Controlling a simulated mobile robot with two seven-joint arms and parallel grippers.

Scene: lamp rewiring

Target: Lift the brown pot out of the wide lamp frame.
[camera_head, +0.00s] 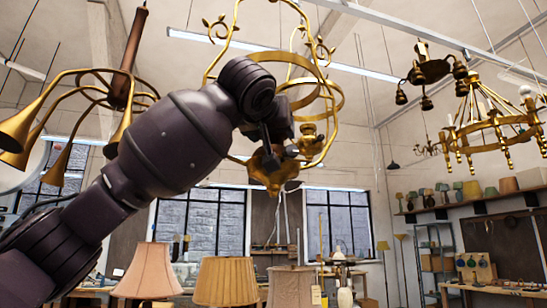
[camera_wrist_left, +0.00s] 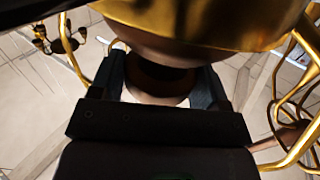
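The wide lamp frame (camera_head: 337,95), a gold cage of curved bars and rings, hangs at the upper middle of the head view. A gold bowl-shaped part (camera_head: 270,171) sits at its lower end. My left gripper (camera_head: 279,150) is at the frame, just above this part. In the left wrist view a round brown pot (camera_wrist_left: 160,80) sits between the two fingers of my left gripper (camera_wrist_left: 165,88). The fingers stand apart on either side of it; whether they press on it I cannot tell. A large gold surface (camera_wrist_left: 200,22) covers its far side. My right gripper is out of view.
A brass horn chandelier (camera_head: 125,75) hangs at left, and a gold ring chandelier (camera_head: 495,125) and a darker one (camera_head: 428,70) hang at right. Several lampshades (camera_head: 226,280) stand below. Gold bars (camera_wrist_left: 300,120) pass close beside the left gripper.

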